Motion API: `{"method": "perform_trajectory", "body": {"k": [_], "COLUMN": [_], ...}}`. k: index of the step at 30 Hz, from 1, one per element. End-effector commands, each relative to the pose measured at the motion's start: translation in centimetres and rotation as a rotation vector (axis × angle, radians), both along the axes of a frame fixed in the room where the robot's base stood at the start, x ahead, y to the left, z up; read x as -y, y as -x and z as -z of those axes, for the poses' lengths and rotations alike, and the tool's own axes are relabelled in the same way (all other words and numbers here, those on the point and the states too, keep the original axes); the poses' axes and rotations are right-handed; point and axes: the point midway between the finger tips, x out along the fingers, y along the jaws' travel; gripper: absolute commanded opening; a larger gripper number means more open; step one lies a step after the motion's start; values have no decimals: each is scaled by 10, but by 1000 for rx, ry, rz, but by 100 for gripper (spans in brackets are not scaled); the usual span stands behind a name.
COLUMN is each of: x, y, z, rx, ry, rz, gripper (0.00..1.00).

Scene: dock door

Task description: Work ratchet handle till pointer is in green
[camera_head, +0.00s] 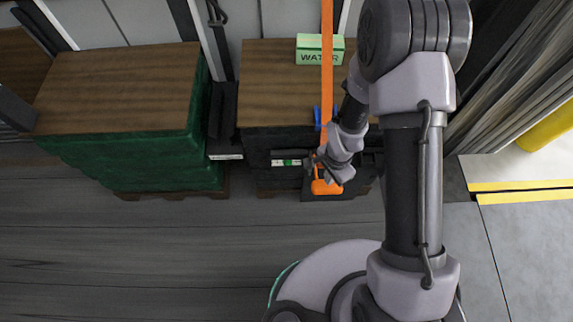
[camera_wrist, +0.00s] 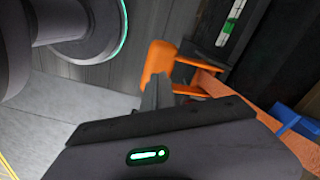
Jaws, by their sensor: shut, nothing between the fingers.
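The orange ratchet handle (camera_head: 326,187) is at the front of the dark load, at the lower end of an orange strap (camera_head: 327,80). In the wrist view the handle (camera_wrist: 158,60) has a thick rounded end, just beyond my fingertips. My gripper (camera_head: 316,166) is shut and empty beside the handle; its fingers (camera_wrist: 154,92) overlap the handle's lower edge in the wrist view, and I cannot tell if they touch. The gauge (camera_head: 287,162), a pale strip with a green band, is left of the handle. It also shows in the wrist view (camera_wrist: 231,24); its pointer is too small to read surely.
A blue part (camera_head: 317,117) sits by the strap, above the handle. A green box marked WATER (camera_head: 312,56) stands on the wooden top. A green-wrapped pallet load (camera_head: 130,158) stands at left. The floor in front is clear.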

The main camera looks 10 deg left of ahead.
Motion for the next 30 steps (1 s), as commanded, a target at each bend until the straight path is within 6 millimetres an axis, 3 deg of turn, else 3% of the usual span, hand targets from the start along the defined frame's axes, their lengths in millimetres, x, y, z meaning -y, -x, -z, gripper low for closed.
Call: {"method": "perform_trajectory", "body": {"k": [8,19,30], "x": [0,0,0], "y": [0,0,0], "z": [-4,-52,-50], "rx": [0,1,0], "ry": [0,-1,0], "rz": [0,-1,0], "gripper": [0,0,0]}}
